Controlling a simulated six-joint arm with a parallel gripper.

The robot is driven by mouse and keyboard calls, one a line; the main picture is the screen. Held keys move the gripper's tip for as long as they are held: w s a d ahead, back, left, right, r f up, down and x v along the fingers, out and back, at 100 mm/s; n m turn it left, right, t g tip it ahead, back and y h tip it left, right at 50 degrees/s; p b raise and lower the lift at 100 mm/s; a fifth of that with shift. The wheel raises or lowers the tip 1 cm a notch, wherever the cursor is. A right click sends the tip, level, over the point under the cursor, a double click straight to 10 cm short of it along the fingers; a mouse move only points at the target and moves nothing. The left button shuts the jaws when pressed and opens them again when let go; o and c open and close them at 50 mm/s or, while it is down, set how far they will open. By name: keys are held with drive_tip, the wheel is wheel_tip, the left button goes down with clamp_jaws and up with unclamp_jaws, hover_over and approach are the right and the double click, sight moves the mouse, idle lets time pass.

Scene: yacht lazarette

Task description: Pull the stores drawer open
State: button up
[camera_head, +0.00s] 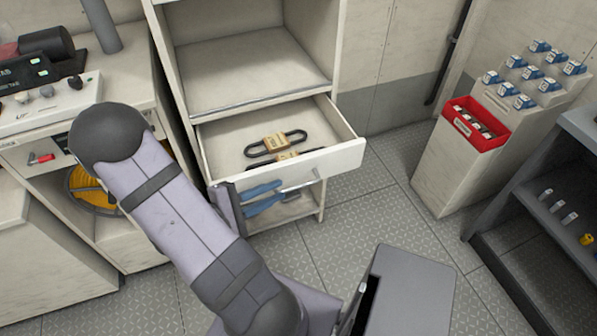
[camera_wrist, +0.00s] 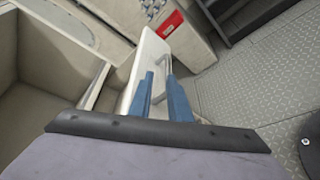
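The stores drawer (camera_head: 320,160) is a pale drawer in the cabinet, and it stands out from the cabinet, open at the top. Two brass padlocks (camera_head: 275,142) with dark shackles lie inside, the nearer one partly hidden by the drawer front. The drawer front also shows in the wrist view (camera_wrist: 148,50). A grey bar handle (camera_head: 303,185) is on the front, and it shows in the wrist view (camera_wrist: 166,62). My gripper (camera_head: 282,191) has blue fingers on either side of the handle bar and appears closed on it; the exact contact is hard to see.
An open shelf compartment (camera_head: 245,75) is above the drawer. A pale stand (camera_head: 440,165) with a red bin (camera_head: 476,123) and several small blue-and-white items is at right. A dark shelf unit (camera_head: 560,220) stands at far right. The patterned floor (camera_head: 385,205) before the drawer is clear.

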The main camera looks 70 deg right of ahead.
sight(299, 185)
drive_tip(key=shift+s+d+f+p, duration=0.1)
drive_tip(key=shift+s+f+p, duration=0.3)
drive_tip(key=shift+p, duration=0.65)
drive_tip(key=shift+s+d+f+p, duration=0.1)
drive_tip(key=shift+s+f+p, duration=0.1)
drive_tip(key=shift+f+p, duration=0.6)
drive_tip(key=shift+r, duration=0.2)
drive_tip(key=shift+h, duration=0.3)
drive_tip(key=shift+p+x, duration=1)
drive_tip(key=shift+x, duration=2.6)
drive_tip(key=shift+c, duration=0.7)
clamp_jaws()
